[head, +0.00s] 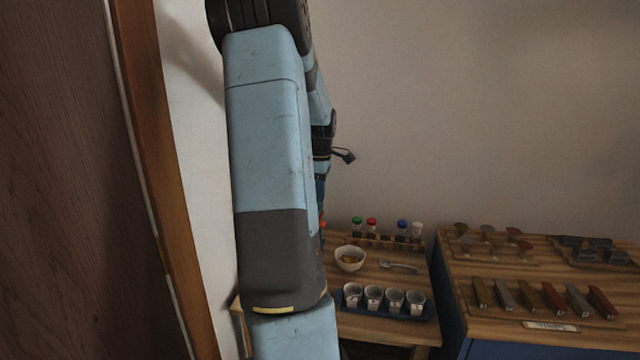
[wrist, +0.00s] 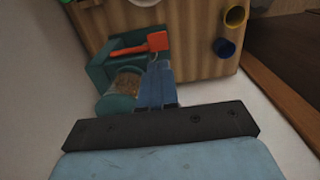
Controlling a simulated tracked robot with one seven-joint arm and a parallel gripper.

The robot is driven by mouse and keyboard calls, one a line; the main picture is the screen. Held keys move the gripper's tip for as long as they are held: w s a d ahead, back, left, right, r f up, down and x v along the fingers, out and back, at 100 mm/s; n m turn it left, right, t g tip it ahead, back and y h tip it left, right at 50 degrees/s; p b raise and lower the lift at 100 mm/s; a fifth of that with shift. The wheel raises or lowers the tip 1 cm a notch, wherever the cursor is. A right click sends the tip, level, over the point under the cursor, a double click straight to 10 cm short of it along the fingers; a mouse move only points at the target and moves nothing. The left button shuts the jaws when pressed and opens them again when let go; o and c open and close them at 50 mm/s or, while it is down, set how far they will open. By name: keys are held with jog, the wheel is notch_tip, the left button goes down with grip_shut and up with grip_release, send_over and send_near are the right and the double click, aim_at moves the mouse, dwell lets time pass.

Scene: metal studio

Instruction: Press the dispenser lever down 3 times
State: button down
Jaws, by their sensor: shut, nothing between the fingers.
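The teal dispenser (wrist: 97,73) shows in the wrist view against a wooden panel, with a clear jar of brown contents at its lower side. Its orange-red lever (wrist: 137,49) sticks out across it, with a broad paddle end near the middle. My gripper (wrist: 158,64) is shut and empty. Its blue fingertips are close by the paddle end of the lever; I cannot tell whether they touch. In the head view my arm hides the dispenser, and only a small orange patch shows beside the arm's right edge.
The wooden panel (wrist: 190,50) holds a yellow ring and a blue ring. In the head view, a small table holds a bowl (head: 350,259), a spoon, a blue tray (head: 427,313) of cups and several capped vials. A wood-topped bench (head: 480,262) with coloured bars stands right.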

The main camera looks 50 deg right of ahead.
notch_tip(320, 180, down, 8)
jog(key=shift+f, duration=0.1)
jog(key=shift+s+d, duration=0.15)
dwell(0.5)
